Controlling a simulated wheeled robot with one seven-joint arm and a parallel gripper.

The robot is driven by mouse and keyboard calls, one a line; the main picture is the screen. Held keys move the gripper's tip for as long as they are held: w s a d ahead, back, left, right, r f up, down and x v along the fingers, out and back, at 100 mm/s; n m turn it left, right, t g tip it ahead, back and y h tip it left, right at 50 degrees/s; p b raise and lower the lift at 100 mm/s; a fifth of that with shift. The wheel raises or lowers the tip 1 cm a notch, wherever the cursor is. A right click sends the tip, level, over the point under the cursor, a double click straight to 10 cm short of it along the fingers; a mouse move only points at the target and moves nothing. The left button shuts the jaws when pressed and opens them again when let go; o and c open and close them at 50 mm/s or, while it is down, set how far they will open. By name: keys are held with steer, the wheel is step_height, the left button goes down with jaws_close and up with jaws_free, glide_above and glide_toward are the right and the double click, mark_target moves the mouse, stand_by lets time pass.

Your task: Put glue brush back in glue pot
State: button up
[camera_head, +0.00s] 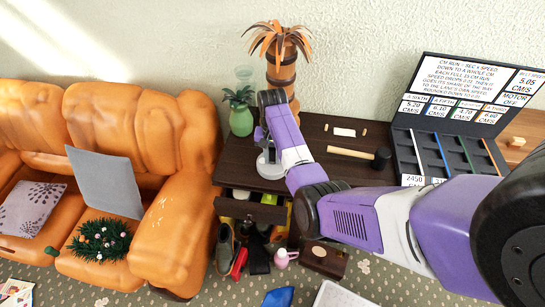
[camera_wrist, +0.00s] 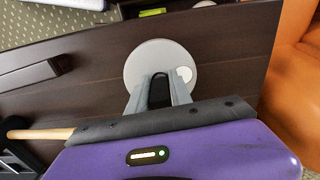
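My gripper (camera_wrist: 160,82) points down at the dark table in the wrist view. Its two grey fingers stand a little apart, with a narrow black shape between them; I cannot tell if they grip it. A pale round disc (camera_wrist: 143,56) lies below the fingertips, with a small white circle on it. The same pale round thing (camera_head: 268,166) shows at the table's left part in the head view, partly behind my arm. I cannot make out a glue brush or surely identify a glue pot in either view.
An orange sofa (camera_head: 185,110) stands left. Shoes (camera_head: 225,247) and a pink bottle (camera_head: 283,258) crowd the floor in front.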

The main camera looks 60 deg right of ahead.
steer(key=shift+o, duration=1.4)
steer(key=shift+r+b, duration=0.4)
steer(key=shift+r, duration=3.5)
